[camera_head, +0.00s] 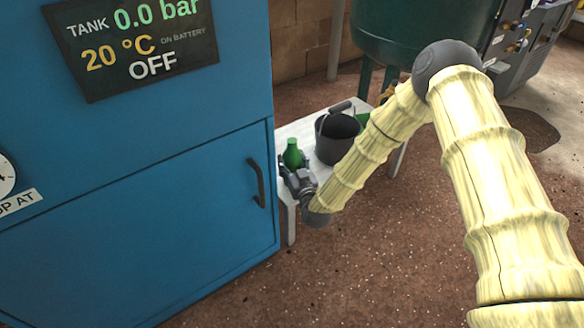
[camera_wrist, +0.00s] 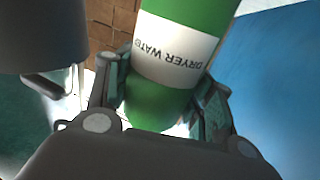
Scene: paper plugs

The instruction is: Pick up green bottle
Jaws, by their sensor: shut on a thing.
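The green bottle (camera_head: 292,155) stands near the front left of a white table (camera_head: 290,207), close to the blue cabinet. In the wrist view the bottle (camera_wrist: 158,105) is upside down in the picture and has a white label reading "DRYER WATER" in part. My gripper (camera_head: 297,176) is at the bottle's near side, with its fingers (camera_wrist: 163,88) on both sides of the bottle's body, shut on it. The bottle's lower part is hidden behind my gripper in the head view. I cannot tell whether its base touches the table.
A dark bucket (camera_head: 337,138) with a handle stands right beside the bottle on the table. The blue cabinet (camera_head: 130,180) with a dark door handle (camera_head: 256,183) is close on the left. A dark green tank (camera_head: 400,30) stands behind. The floor in front is clear.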

